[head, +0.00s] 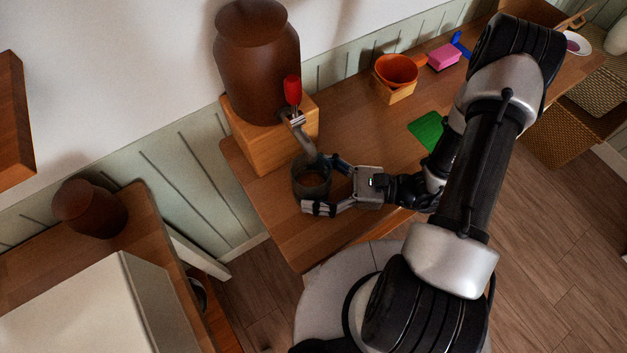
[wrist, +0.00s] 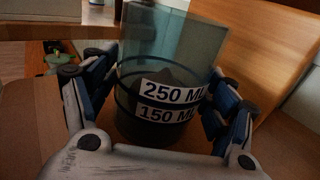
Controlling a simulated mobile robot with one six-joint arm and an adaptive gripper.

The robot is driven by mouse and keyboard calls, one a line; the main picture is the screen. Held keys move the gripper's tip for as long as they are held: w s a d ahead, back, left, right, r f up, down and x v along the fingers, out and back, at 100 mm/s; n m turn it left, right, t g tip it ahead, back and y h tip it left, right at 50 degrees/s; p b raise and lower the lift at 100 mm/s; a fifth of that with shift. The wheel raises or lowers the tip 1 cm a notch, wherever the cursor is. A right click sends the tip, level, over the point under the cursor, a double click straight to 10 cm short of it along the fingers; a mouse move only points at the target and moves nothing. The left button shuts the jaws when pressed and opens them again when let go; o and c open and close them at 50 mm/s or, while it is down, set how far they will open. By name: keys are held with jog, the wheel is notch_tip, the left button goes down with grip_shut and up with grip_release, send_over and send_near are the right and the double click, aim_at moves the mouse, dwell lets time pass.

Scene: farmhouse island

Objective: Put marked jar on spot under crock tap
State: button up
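The marked jar (head: 311,184) is a clear, dark-tinted cylinder standing upright at the foot of the crock's wooden stand. The wrist view shows it close up (wrist: 160,128), with bands reading 250 ML and 150 ML and something dark inside. The crock (head: 257,65) is brown and stands on a wooden block (head: 262,150). Its tap (head: 293,92) has a red handle, and a grey spout reaches down over the jar's mouth. My gripper (head: 325,184) has a finger on either side of the jar; whether they press on it cannot be told. The spot under the jar is hidden.
A green mat (head: 427,130) lies right of my gripper. Further back are an orange bowl (head: 396,69) on a wooden block, a pink block (head: 443,57) and a blue item (head: 461,45). The counter's front edge (head: 345,246) is close below. Another counter with a brown jar (head: 90,208) is at left.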

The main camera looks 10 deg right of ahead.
jog(key=shift+o, duration=0.7)
